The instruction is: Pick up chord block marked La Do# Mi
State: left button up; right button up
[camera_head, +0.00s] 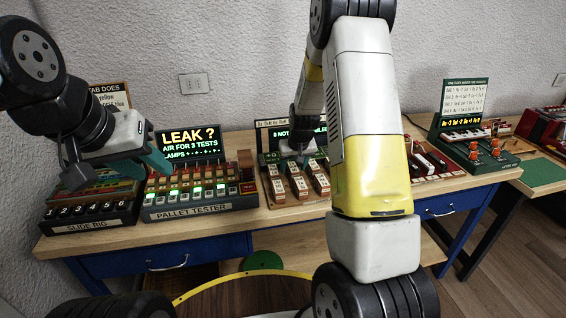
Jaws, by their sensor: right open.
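Several wooden chord blocks with white labels (299,186) sit in rows on a rack in the middle of the bench. The labels are too small to read, so I cannot tell which block is marked La Do# Mi. My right gripper (302,150) is open above the back of these blocks, pointing down. It is small, and my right arm hides the rack's right side. My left gripper (112,168) is over the left end of the bench, away from the blocks.
A slide rig (88,227) and a pallet tester (200,215) with a lit "LEAK ?" screen (189,140) stand left of the blocks. A device with orange knobs (487,153) stands at the right. A bare strip of wooden bench (215,232) runs along the front edge.

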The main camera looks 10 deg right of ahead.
jog(key=shift+x, duration=0.9)
jog(key=shift+r, duration=0.1)
jog(key=shift+c, duration=0.4)
grip_shut()
